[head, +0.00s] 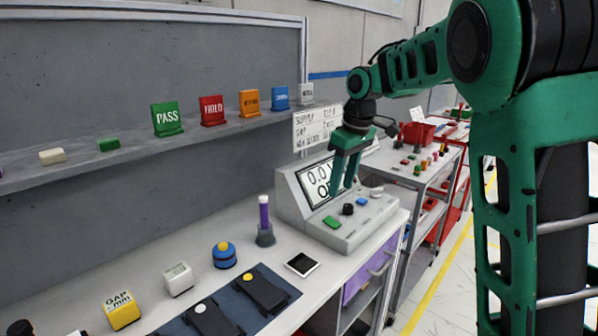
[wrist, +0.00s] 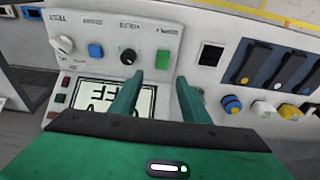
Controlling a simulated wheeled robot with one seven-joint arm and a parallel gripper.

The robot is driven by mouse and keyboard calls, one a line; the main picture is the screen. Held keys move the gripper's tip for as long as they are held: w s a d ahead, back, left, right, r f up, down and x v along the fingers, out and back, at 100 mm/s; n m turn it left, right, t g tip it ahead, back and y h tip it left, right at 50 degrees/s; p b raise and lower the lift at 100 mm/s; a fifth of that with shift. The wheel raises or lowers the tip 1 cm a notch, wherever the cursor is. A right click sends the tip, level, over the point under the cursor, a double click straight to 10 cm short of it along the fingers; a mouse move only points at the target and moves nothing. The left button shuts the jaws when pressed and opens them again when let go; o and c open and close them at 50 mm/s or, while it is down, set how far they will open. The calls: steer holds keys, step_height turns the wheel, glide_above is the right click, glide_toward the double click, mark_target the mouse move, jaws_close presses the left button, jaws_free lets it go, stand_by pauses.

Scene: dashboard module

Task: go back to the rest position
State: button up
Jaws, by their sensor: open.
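My green gripper (head: 346,168) is in front of the grey test console (head: 291,196), above its sloped panel and partly over its display (head: 318,184). The two fingers are apart with nothing between them. In the wrist view the gripper (wrist: 154,76) also shows open, pointing at the console's panel. A green button (head: 332,222), a black knob (head: 348,209) and a blue button (head: 361,201) are on the panel. The display is partly hidden by the fingers.
The bench holds a purple-handled tool in a stand (head: 265,236), a blue-and-yellow round item (head: 224,255), a yellow gap block (head: 121,310) and a dark mat (head: 228,312). A shelf (head: 230,130) with coloured signs runs behind. A cart (head: 425,165) stands to the right.

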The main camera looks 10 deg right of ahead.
steer(key=s+d+f+m, duration=0.3)
steer(key=s+d+m, duration=0.4)
steer(key=s+d, duration=0.55)
steer(key=s+d+f+m+g, duration=0.1)
steer(key=s+f+m, duration=0.2)
steer(key=s, duration=0.9)
steer(key=s+d+f+m+h, duration=0.1)
steer(key=s+d+f+m, duration=0.1)
steer(key=s, duration=1.1)
steer(key=shift+s+d+f+m+g, duration=0.25)
steer(key=shift+f+m+g, duration=0.15)
steer(key=shift+f+m, duration=0.5)
steer(key=shift+c, duration=0.7)
